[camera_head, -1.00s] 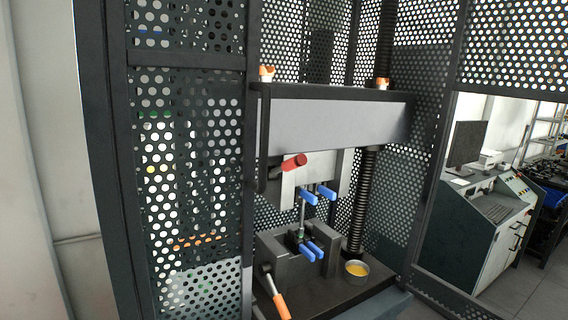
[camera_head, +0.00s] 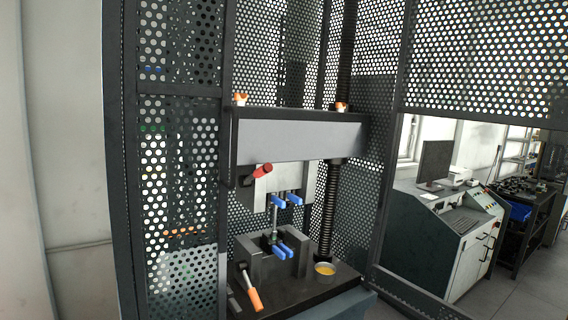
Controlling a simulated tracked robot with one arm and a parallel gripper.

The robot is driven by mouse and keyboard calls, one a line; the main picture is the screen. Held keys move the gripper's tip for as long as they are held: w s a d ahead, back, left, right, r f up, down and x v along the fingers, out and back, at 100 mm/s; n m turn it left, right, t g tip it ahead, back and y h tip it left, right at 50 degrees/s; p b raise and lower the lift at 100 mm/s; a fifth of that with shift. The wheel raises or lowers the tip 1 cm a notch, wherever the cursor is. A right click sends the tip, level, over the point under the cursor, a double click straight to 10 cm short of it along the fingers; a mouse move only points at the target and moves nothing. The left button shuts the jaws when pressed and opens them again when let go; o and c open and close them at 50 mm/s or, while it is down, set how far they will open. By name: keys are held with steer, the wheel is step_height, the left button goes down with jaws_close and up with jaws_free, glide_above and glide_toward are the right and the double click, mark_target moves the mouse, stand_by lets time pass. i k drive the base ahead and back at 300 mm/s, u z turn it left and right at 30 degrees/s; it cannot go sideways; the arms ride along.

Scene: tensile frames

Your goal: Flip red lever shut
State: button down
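The red lever (camera_head: 262,170) sits at the left end of the upper crosshead (camera_head: 300,141) of the tensile frame. It sticks out to the right and slightly upward from a dark mount below the grey beam. Blue-handled clamps (camera_head: 287,201) hang below it at the upper grip, and more blue handles (camera_head: 282,251) are at the lower grip. A thin upright metal piece (camera_head: 275,224) stands between the two grips. An orange-handled lever (camera_head: 255,299) is at the lower left of the base. My gripper does not show in this view.
A perforated cage panel (camera_head: 180,190) with a dark post stands left of the frame; the front is open. A round dish with yellow contents (camera_head: 325,269) sits on the base plate. A control console (camera_head: 445,235) with a monitor (camera_head: 436,161) stands to the right.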

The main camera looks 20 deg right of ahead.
mark_target(244, 180)
steer(key=k, duration=0.85)
steer(key=z, duration=0.25)
steer(key=i, duration=0.55)
steer(key=z, duration=0.45)
steer(key=i, duration=1.75)
steer(key=u, duration=0.6)
